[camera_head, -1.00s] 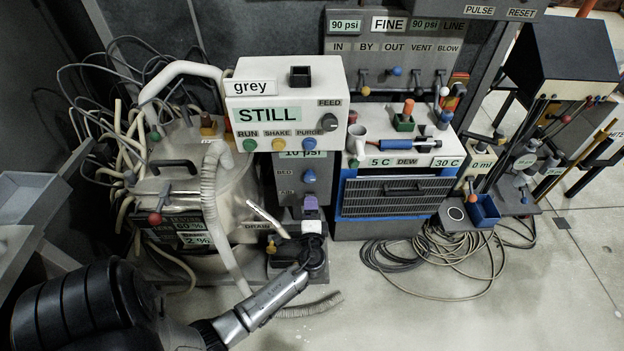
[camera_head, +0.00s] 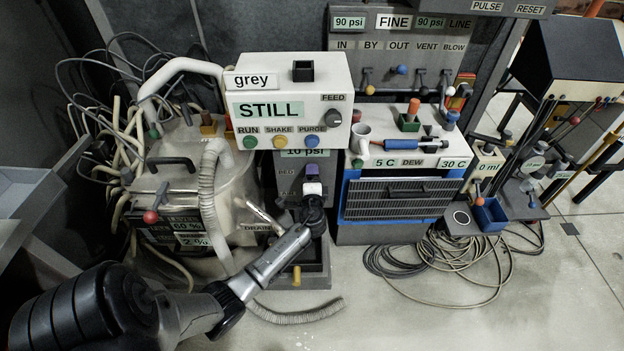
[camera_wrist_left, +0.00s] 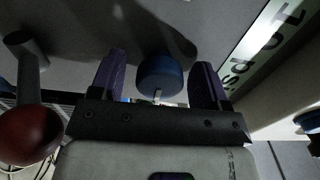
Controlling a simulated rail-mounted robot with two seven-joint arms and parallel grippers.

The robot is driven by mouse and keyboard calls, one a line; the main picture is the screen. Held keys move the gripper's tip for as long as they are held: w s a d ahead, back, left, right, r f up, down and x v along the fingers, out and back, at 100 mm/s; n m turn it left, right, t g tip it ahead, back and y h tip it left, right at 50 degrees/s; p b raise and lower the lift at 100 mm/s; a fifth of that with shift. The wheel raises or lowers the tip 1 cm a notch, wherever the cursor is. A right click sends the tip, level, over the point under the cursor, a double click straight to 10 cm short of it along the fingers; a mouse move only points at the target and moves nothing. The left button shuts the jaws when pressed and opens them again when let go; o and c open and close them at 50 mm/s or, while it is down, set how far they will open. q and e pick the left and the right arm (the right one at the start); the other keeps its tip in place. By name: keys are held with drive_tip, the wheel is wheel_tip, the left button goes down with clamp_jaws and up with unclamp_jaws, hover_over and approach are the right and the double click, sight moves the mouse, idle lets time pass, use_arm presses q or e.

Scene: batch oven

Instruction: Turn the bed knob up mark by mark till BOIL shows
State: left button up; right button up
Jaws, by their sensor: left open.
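The blue bed knob (camera_wrist_left: 160,78) sticks out of a grey panel (camera_head: 290,214) in the left wrist view, with a pale mark on its near edge. My left gripper (camera_wrist_left: 158,82) is open, with its purple fingers on both sides of the knob and gaps visible. In the head view, my left gripper (camera_head: 313,170) is in front of the panel beside the BED label (camera_head: 286,171) and hides the knob. A display on the white box (camera_head: 330,72) reads STILL (camera_head: 268,110). The panel's own display (camera_head: 306,153) reads 10 psi. My right gripper is not in view.
A red-ended lever (camera_wrist_left: 30,130) stands close left of the gripper in the left wrist view. The white box with buttons and a FEED knob (camera_head: 334,117) overhangs the panel. A ribbed hose (camera_head: 208,205) hangs to the left. Cables (camera_head: 440,262) lie on the floor.

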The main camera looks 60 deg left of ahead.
use_arm(q)
drive_tip(key=c, duration=0.9)
drive_tip(key=shift+r+m+p, duration=0.2)
drive_tip(key=shift+m+p, duration=1.45)
drive_tip(key=shift+m, duration=0.15)
drive_tip(key=m+p, duration=0.2)
drive_tip(key=m, duration=0.1)
drive_tip(key=shift+f+m+p, duration=0.15)
drive_tip(key=shift+m+p, duration=0.6)
drive_tip(key=shift+m, duration=0.25)
drive_tip(key=o, duration=0.9)
drive_tip(key=shift+d, duration=0.1)
